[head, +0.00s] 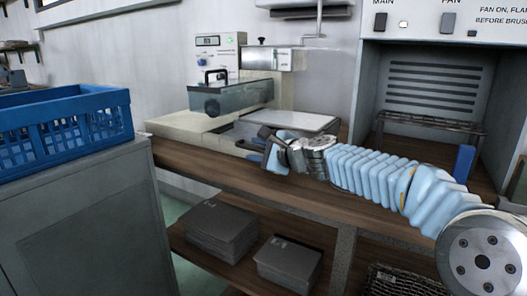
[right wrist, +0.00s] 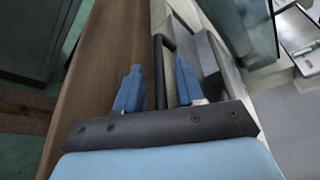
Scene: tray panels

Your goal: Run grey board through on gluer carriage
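The gluer (head: 240,92) stands on the wooden bench, with a glass-sided tank and a metal head above its pale base. A flat light-grey plate (head: 290,122), which looks like the carriage, lies beside the tank; I cannot tell whether a grey board lies on it. My right gripper (head: 264,148) is at the front edge of this plate. In the right wrist view its blue fingers (right wrist: 157,66) are apart, with a black bar handle (right wrist: 160,70) between them. The fingers do not look closed on the handle. My left gripper is not in view.
Two stacks of grey boards (head: 220,232) (head: 290,262) lie on the shelf under the bench. A blue crate (head: 65,130) sits on a grey cabinet at left. A vented booth (head: 435,85) with a wire rack stands at right.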

